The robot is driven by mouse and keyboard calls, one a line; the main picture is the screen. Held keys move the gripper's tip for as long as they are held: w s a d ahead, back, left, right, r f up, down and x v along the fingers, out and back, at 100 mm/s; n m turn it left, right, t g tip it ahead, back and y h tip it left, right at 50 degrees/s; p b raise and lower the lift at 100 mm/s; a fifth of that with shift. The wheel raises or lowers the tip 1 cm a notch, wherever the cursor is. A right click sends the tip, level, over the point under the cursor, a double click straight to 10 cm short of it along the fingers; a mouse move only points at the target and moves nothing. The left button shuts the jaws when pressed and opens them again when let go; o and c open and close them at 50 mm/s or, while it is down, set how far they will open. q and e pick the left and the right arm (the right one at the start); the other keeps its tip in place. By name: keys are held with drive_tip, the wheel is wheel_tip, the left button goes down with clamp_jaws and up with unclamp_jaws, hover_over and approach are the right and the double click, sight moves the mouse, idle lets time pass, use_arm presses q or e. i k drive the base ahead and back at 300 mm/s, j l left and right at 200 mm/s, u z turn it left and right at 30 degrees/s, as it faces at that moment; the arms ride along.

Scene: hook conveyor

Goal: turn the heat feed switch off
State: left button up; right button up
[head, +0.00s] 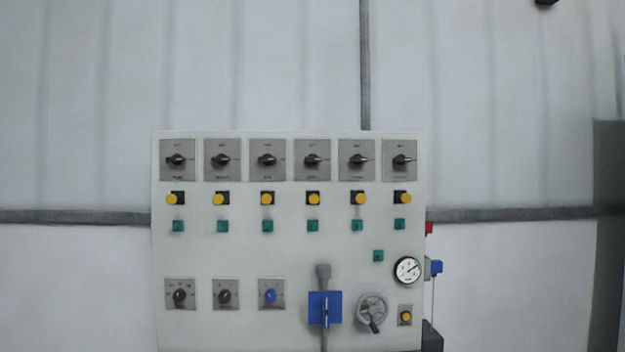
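A pale control panel (340,195) on the wall fills the lower middle of the head view. Its top row holds several black rotary switches on grey plates, from the leftmost switch (177,160) to the rightmost switch (402,160). All their knobs lie roughly sideways. Their labels are too small to read, so I cannot tell which one is the heat feed switch. Lower left are two more black rotary switches, one (180,295) beside the other (225,295), and a blue knob (270,295). Neither of my grippers shows.
Yellow buttons (267,198) and green lamps (267,226) sit in rows below the switches. Lower right are a blue lever valve (325,307), a handwheel (372,311) and a gauge (408,270). Red (429,228) and blue (436,267) fittings stick out from the right edge.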

sight(177, 159)
drive_tip(key=i+l+u, duration=0.65)
drive_tip(key=i+l, duration=0.3)
drive_tip(key=l, duration=0.15)
